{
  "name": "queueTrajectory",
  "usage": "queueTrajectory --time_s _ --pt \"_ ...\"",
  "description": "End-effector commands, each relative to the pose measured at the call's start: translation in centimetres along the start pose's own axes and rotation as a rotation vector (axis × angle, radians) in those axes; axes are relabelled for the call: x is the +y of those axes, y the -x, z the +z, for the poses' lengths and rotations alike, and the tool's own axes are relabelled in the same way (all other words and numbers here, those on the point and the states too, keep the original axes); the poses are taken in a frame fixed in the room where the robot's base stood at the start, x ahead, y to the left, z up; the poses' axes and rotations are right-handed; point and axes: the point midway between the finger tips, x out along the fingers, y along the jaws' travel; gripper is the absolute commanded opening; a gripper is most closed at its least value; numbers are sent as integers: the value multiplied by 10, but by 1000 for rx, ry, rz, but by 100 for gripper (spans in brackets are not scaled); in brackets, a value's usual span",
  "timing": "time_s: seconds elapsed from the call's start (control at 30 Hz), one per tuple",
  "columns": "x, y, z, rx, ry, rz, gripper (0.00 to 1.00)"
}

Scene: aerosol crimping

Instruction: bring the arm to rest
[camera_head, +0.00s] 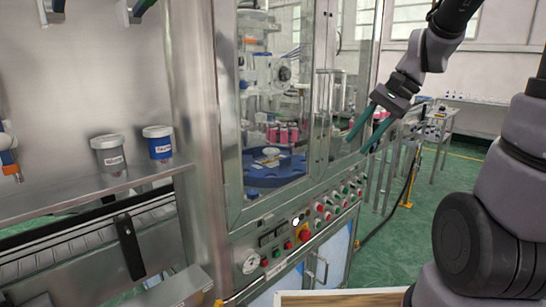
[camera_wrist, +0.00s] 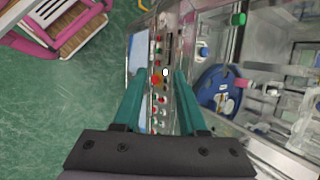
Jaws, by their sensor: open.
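My gripper (camera_head: 367,130) hangs from my arm in front of the right side of the machine's glazed cabinet, with its two teal fingers pointing down and to the left. In the wrist view my gripper (camera_wrist: 161,75) has its fingers apart, with nothing between them. Beyond the fingers the wrist view shows the machine's control panel (camera_wrist: 158,110), well away from them. The same control panel (camera_head: 305,225) shows in the head view below the cabinet window, with several coloured buttons and a red emergency stop.
Behind the glass is a blue turntable (camera_head: 275,172) with red items. At left, two white-lidded tubs (camera_head: 108,155) stand on a metal shelf (camera_head: 95,198) above a conveyor (camera_head: 70,240). A pink-framed chair (camera_wrist: 75,30) shows in the wrist view.

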Motion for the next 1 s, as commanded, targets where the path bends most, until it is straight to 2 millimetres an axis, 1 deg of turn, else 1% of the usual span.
queueTrajectory --time_s 0.03,0.3,0.4,0.5,0.63,1.0 --pt "2 14 10 68 69 6 41" --pt "21 74 40 407 373 36 41" --pt "26 91 48 504 449 35 41" --pt "29 103 53 568 499 32 41" --pt "32 109 55 605 525 32 41" --pt "32 109 55 607 526 32 41"
